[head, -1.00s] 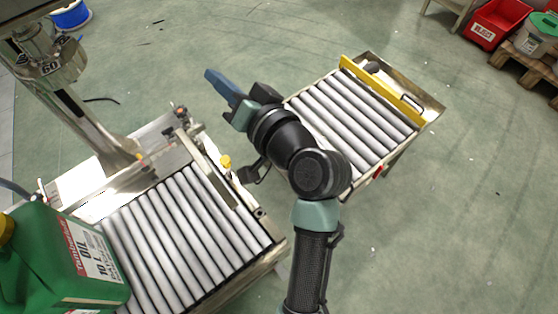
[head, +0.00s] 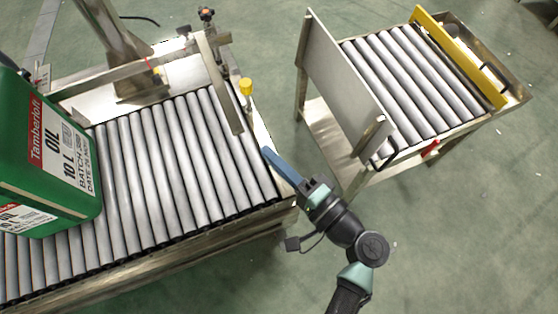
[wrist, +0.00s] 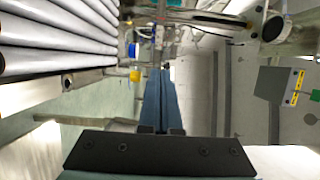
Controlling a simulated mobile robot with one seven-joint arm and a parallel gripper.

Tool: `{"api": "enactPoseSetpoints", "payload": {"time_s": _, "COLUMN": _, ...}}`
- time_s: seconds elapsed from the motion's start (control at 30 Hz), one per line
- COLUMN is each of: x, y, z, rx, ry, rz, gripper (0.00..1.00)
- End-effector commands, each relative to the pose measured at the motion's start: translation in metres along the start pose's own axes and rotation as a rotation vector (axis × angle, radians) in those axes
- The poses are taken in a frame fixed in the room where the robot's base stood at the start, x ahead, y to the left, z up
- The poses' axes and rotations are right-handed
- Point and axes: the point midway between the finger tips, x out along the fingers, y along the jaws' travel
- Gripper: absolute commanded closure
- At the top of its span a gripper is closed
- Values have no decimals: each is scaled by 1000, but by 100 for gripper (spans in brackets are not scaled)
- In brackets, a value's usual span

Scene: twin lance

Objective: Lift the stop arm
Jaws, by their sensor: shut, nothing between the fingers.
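The stop arm appears to be the flat grey bar (head: 219,84) lying across the right end of the left roller conveyor, low over the rollers. It joins a bracket and post at the far edge. A yellow knob (head: 246,87) stands right of the bar; a yellow piece also shows in the wrist view (wrist: 135,75). My gripper (head: 267,153) is shut and empty, its blue fingers pressed together. It is near the conveyor's right end, right of and nearer than the bar, apart from it in the picture. The fingers point ahead in the wrist view (wrist: 164,72).
A green oil can (head: 45,150) stands on the left part of the rollers (head: 160,160). A second roller table (head: 420,80) has an upright grey panel (head: 340,80) on its left side and a yellow bar (head: 455,55). A floor gap separates both conveyors.

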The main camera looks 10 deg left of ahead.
Motion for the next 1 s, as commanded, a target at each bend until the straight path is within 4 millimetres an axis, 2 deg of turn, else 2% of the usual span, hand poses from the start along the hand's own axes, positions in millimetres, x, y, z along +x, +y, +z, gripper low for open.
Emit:
{"api": "enactPoseSetpoints", "payload": {"time_s": 0.6, "x": 74, "y": 0, "z": 1, "rx": -2, "ry": -2, "rz": 1, "gripper": 100}}
{"api": "enactPoseSetpoints", "payload": {"time_s": 0.83, "x": 94, "y": -1, "z": 1, "rx": -2, "ry": -2, "rz": -1, "gripper": 100}}
{"api": "enactPoseSetpoints", "payload": {"time_s": 1.0, "x": 99, "y": -1, "z": 1, "rx": -3, "ry": -2, "rz": -1, "gripper": 100}}
